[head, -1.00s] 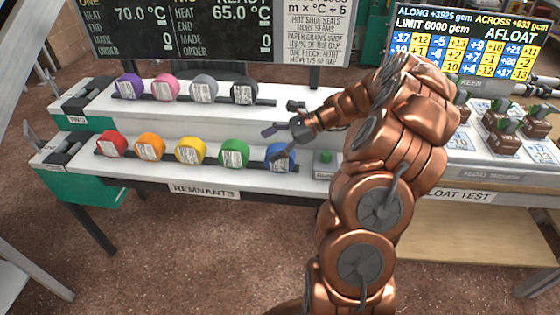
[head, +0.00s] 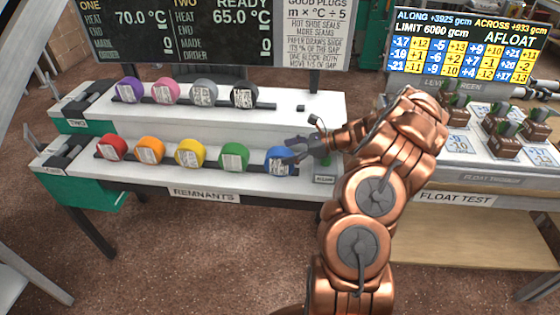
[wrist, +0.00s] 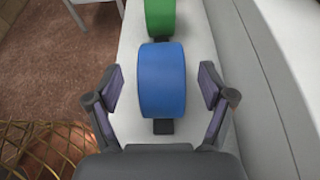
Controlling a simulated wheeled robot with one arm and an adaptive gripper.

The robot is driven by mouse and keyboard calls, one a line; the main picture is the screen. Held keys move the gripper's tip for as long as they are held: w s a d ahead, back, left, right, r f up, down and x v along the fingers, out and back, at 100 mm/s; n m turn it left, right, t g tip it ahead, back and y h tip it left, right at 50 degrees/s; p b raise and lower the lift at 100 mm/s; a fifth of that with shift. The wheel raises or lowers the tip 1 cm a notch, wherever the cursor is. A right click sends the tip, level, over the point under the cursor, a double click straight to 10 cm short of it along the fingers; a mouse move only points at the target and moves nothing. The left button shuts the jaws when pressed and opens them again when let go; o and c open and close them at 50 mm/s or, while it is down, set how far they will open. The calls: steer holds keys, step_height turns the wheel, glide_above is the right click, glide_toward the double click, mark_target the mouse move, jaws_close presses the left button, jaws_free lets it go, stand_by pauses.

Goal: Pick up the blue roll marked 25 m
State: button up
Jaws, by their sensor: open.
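The blue roll (head: 278,161) stands at the right end of the lower row on the remnants shelf. Its label shows in the head view, but the print is too small to read. My gripper (head: 296,150) is at the roll's right side, low over the shelf. In the wrist view the blue roll (wrist: 162,80) lies ahead between the two open fingers of my gripper (wrist: 160,95). The fingers do not appear to touch the roll.
The green roll (head: 234,156) is left of the blue one, with yellow, orange and red rolls further along. An upper step (head: 300,98) with several rolls rises behind. A small labelled block (head: 324,179) sits right of the blue roll. The float test table (head: 455,197) is at right.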

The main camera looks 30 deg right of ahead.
mark_target(280, 158)
steer(key=x, duration=0.3)
steer(key=shift+w+f, duration=0.1)
steer(key=shift+w, duration=0.05)
steer(key=shift+c, duration=0.4)
steer(key=c, duration=1.2)
steer(key=shift+c, duration=0.2)
